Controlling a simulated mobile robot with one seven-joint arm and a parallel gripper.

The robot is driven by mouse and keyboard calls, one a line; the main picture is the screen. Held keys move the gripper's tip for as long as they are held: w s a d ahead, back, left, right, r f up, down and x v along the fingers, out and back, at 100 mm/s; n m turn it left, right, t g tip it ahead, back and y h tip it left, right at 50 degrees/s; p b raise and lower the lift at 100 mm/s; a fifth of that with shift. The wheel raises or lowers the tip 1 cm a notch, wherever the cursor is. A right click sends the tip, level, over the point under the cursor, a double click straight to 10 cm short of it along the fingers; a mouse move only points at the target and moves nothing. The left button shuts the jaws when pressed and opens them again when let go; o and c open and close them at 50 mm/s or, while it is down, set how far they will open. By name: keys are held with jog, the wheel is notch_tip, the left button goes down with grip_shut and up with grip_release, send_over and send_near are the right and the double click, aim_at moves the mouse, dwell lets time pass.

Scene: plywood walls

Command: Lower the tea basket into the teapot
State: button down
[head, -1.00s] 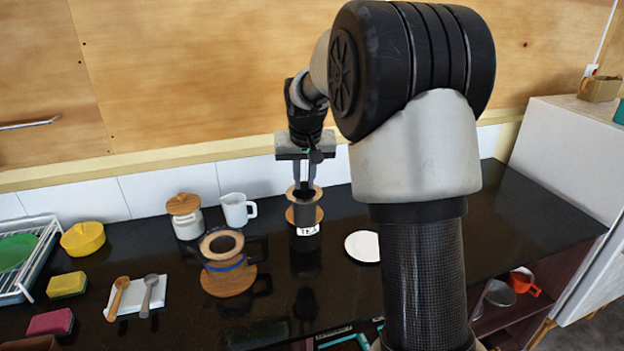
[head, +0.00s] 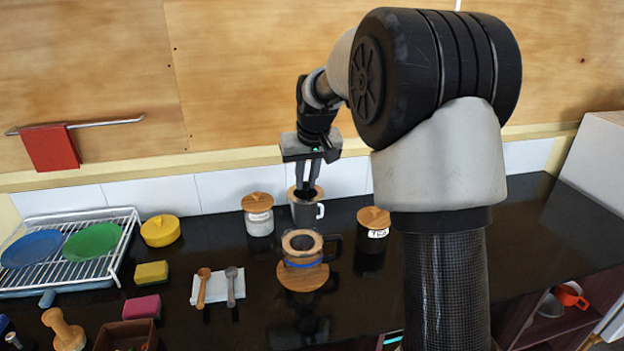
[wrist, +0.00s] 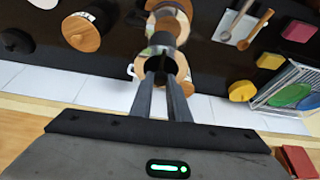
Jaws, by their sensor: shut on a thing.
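The tea basket (head: 305,212) is a dark grey cup with a wooden rim. My gripper (head: 308,186) is shut on it from above and holds it upright, behind the teapot. In the wrist view the basket (wrist: 162,45) is at my fingertips and partly covers what lies beyond. The teapot (head: 303,262) has a wooden rim, a blue band and a dark handle on its right. Its top is open, and it stands on a round wooden trivet (head: 303,279). I cannot tell the exact height of the basket over the counter.
A dark TEA canister (head: 372,244) with a wooden lid stands right of the basket. A white canister (head: 260,224) stands left. A white mug (head: 320,211) is mostly hidden behind the basket. Spoons on a white rest (head: 217,288), sponges and a dish rack (head: 75,257) are farther left.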

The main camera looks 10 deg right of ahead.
jog(key=a, duration=0.1)
jog(key=b, duration=0.3)
send_over(303, 222)
jog(key=w, duration=0.1)
jog(key=shift+w+d+f, duration=0.1)
jog(key=shift+f, duration=1.05)
jog(key=shift+w+f, duration=0.1)
jog(key=shift+f, duration=1.05)
jog(key=shift+f+b, duration=0.45)
jog(key=shift+b, duration=0.05)
jog(key=shift+f+b, duration=1.6)
jog(key=shift+f, duration=0.8)
jog(key=shift+f+b, duration=1.15)
jog(key=shift+f, duration=0.45)
